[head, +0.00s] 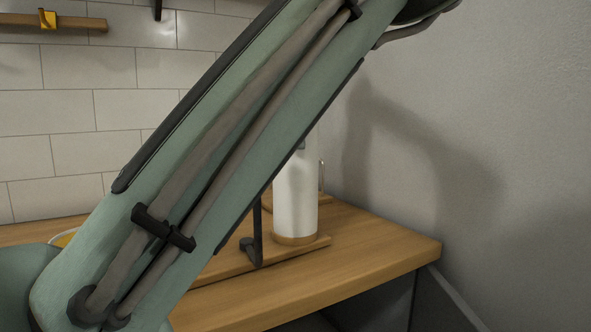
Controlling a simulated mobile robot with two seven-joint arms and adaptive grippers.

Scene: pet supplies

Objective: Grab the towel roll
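A white upright cylinder (296,192), which looks like the towel roll, stands on a wooden board (285,254) on the counter. It has a wood-coloured base, and its upper left part is hidden behind my arm. A thin metal loop (322,176) shows just to its right. My green arm link crosses the view diagonally from lower left to upper right, in front of the roll. Neither gripper shows.
The wooden counter (385,251) is bare right of the roll, up to a grey wall (480,130). A black upright bracket (252,243) stands just left of the roll. A yellow-rimmed thing (64,238) is mostly hidden at left. A wooden shelf (75,22) hangs upper left.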

